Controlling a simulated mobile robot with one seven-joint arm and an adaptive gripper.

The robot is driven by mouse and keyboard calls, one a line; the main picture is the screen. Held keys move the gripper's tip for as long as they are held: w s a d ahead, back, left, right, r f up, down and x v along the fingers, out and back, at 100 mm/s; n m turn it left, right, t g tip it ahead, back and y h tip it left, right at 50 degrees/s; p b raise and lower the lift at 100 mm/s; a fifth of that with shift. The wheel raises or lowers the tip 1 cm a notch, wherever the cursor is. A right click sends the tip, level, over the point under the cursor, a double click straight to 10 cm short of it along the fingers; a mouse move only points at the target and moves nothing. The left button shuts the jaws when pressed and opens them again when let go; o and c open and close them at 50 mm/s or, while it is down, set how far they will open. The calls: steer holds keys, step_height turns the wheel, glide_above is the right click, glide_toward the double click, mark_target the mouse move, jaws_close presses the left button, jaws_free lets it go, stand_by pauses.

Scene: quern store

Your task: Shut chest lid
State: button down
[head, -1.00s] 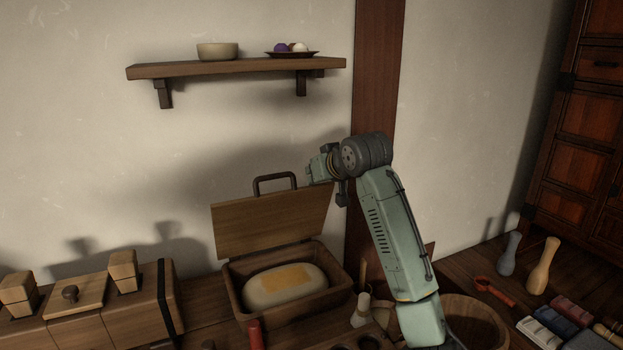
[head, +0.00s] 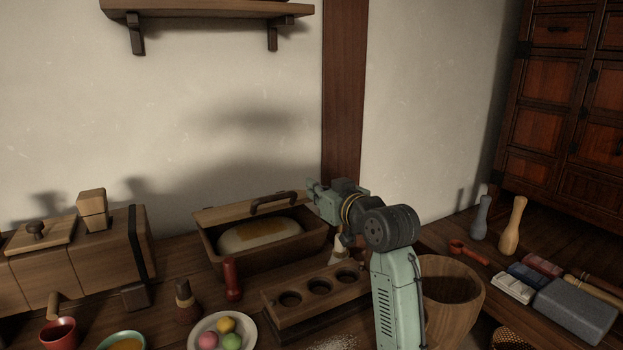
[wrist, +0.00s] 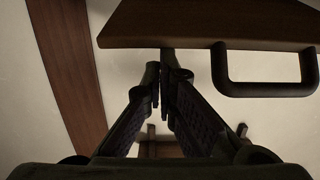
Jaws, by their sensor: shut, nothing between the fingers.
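The wooden chest (head: 270,258) stands on the bench against the wall, with a pale loaf-like thing (head: 262,236) visible inside. Its lid (head: 235,212) is partly open and looks thin, nearly edge-on, above the back of the chest. The dark lid handle (head: 274,203) shows on it. My gripper (head: 312,190) is at the right end of the lid. In the wrist view my gripper (wrist: 160,76) is shut and empty, its tips close to the lid's edge (wrist: 205,30), with the handle (wrist: 265,88) to the right. I cannot tell whether they touch.
A block with round holes (head: 318,290), a red bottle-like thing (head: 231,280) and a plate of coloured balls (head: 222,332) stand in front of the chest. A wooden bucket (head: 450,295) is right of my arm. A shelf (head: 210,10) hangs above on the wall.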

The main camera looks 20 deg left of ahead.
steer(key=shift+s+d+f+b, duration=0.15)
steer(key=shift+f+b, duration=0.05)
steer(key=shift+f, duration=0.35)
steer(key=shift+s+d+f+b, duration=0.1)
steer(key=shift+d+f+b, duration=0.05)
steer(key=shift+f, duration=0.35)
steer(key=shift+s+d+f+b, duration=0.15)
steer(key=shift+f+b, duration=0.05)
steer(key=shift+f, duration=0.35)
